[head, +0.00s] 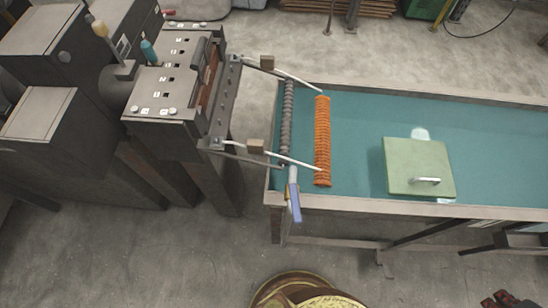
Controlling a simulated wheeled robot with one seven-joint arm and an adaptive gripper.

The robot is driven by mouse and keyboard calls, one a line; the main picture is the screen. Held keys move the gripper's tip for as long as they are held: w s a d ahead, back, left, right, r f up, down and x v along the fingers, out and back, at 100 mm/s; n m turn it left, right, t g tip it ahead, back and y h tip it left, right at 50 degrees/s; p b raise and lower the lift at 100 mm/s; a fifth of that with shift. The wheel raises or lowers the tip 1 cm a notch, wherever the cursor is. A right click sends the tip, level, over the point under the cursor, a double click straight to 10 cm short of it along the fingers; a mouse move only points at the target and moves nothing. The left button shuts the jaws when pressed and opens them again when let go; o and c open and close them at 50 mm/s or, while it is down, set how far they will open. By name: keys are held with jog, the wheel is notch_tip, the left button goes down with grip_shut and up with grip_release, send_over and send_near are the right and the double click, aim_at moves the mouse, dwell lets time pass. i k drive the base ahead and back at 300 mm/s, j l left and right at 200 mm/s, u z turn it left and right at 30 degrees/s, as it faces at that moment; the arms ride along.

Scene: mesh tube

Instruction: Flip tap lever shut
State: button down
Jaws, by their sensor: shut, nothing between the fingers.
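The tap lever (295,203) is a flat blue handle at the near left corner of the teal-topped table. It points down in the picture and tilts slightly right. It joins a small silver-grey tap body (292,176) beside the table's edge. The tap is small in this view, and I cannot tell its inner position. My gripper is not visible in the head view, so its place relative to the lever does not show.
The teal table (480,135) has a raised rim. It carries an orange ribbed roll (322,140), a grey ribbed roll (287,115) and a green panel with a handle (405,165). A dark machine (165,85) with pale rods stands left. Concrete floor (150,255) is clear at lower left.

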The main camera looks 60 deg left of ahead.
aim_at(293, 194)
jog(key=u, duration=2.3)
jog(key=k+j+u, duration=0.15)
jog(key=u, duration=0.45)
